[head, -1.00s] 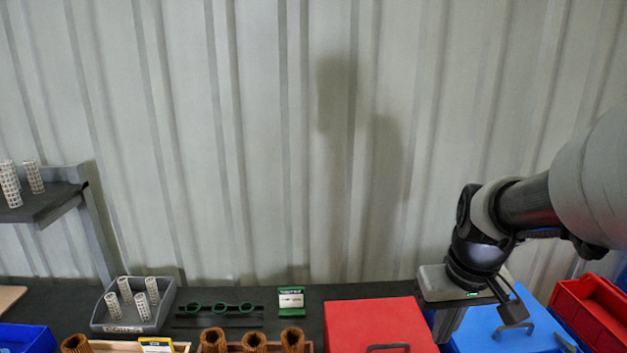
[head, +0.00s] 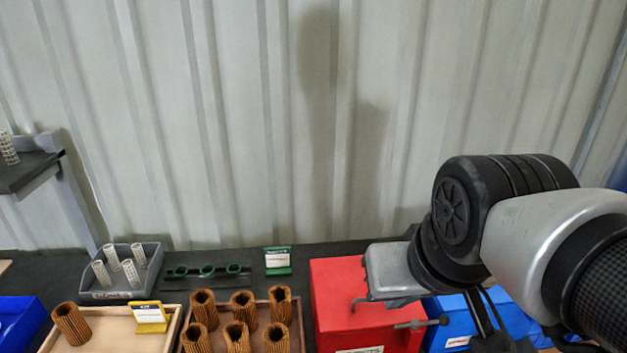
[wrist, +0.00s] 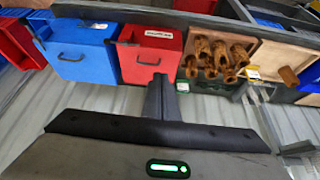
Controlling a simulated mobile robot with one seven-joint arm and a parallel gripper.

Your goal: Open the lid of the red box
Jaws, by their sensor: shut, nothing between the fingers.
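The red box (head: 333,280) stands on the dark bench, its flat lid down and looking shut. It also shows in the wrist view (wrist: 136,72), with a dark bar handle (wrist: 148,62) on the lid and a white label on its front. My gripper (wrist: 160,82) is shut and empty, its fingers pointing at the wall-side part of the red box. In the head view its grey body hangs over the right part of the lid and hides part of it. I cannot tell whether the fingers touch the box.
A blue box (head: 440,309) stands close on the right of the red one, partly behind my arm. On the left are a wooden tray (head: 174,335) of brown pleated cartridges, a yellow card (head: 150,317) and a grey bin (head: 152,284) of white cartridges. The ribbed wall is behind.

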